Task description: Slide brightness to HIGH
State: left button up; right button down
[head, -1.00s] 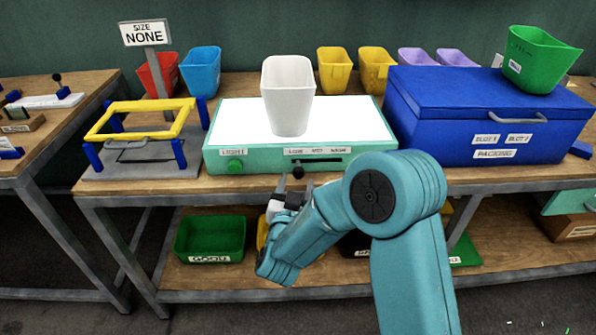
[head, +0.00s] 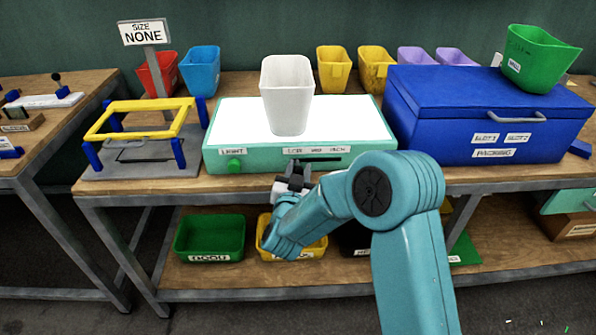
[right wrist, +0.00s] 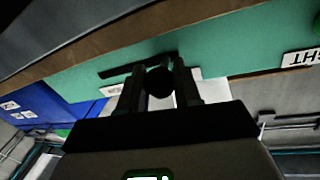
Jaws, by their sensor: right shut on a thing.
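The light box (head: 265,162) is a mint-green case with a glowing white top, standing on the middle bench. Its front has a green knob (head: 234,165) under a LIGHT label and a brightness slot (head: 322,159) under a label strip (head: 316,150), whose words are hard to read. My right gripper (head: 296,170) is at the slot's left end. In the right wrist view its fingers are shut on the dark round slider knob (right wrist: 160,82), and the slot (right wrist: 118,70) runs on to one side. In the head view the gripper hides the slider knob. My left gripper is not in view.
A white bin (head: 287,95) stands on the box's lit top. A blue PACKING case (head: 440,135) stands close on the right, and a yellow frame (head: 135,120) on the left. A green bin (head: 210,238) and a yellow bin (head: 312,250) are on the lower shelf.

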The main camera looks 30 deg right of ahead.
jog(key=s+d+b, duration=0.1)
jog(key=d, duration=0.1)
jog(key=s+d+b, duration=0.2)
jog(key=d, duration=0.1)
jog(key=s+d+b, duration=0.1)
jog(key=s+d, duration=0.1)
jog(key=d, duration=0.1)
jog(key=shift+s+d+f, duration=0.1)
jog(key=shift+s+d, duration=0.05)
jog(key=shift+d, duration=0.25)
jog(key=c, duration=0.8)
grip_release()
jog(key=shift+s+d, duration=0.15)
jog(key=shift+a, duration=0.2)
